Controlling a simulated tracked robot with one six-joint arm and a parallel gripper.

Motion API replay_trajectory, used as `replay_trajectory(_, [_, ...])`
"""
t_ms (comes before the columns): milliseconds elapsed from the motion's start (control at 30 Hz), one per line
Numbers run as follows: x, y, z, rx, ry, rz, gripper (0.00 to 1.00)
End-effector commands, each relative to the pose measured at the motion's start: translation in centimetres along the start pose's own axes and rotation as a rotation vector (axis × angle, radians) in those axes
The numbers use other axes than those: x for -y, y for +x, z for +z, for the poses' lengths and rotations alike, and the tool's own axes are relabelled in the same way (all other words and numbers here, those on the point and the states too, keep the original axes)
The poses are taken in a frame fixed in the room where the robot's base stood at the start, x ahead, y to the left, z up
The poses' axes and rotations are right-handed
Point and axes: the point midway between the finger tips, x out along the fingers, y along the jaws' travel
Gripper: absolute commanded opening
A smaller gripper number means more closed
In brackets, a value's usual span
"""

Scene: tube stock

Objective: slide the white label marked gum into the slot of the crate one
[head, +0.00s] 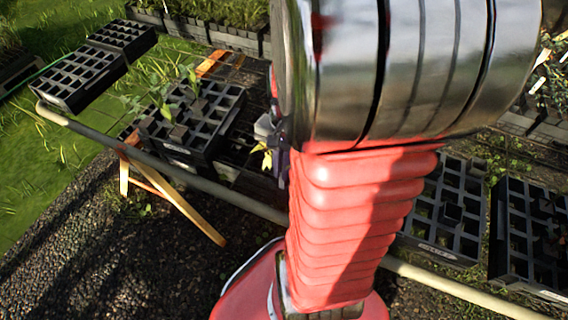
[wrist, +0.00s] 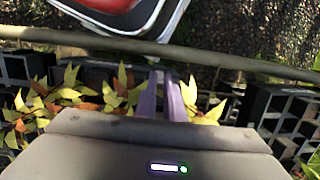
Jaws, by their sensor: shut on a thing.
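In the wrist view my gripper (wrist: 166,82) points toward the pipe side of the stand, its two purple fingers close together. It is shut on a thin pale thing that barely shows between the fingers; it fits a label, but no marking can be read. Yellow and orange leafy plants lie around and below the fingers. In the head view my arm hides most of the gripper; a purple part (head: 281,165) shows beside it. Which crate is crate one cannot be told, and its slot is not clearly visible.
A black crate (head: 231,104) with seedlings stands left of my arm. Two black crates, one at centre right (head: 427,243) and one at far right (head: 526,287), carry small pale front labels, unreadable. A long pipe (head: 185,182) runs along the front. Gravel lies before it.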

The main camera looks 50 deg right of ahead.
Motion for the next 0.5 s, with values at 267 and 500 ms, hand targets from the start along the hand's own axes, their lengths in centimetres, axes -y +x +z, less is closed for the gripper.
replay_trajectory(267, [-0.01, 0.14, -0.02, 0.001, 0.000, 0.000, 0.00])
replay_trajectory(500, [-0.02, 0.48, -0.05, 0.001, 0.001, 0.001, 0.00])
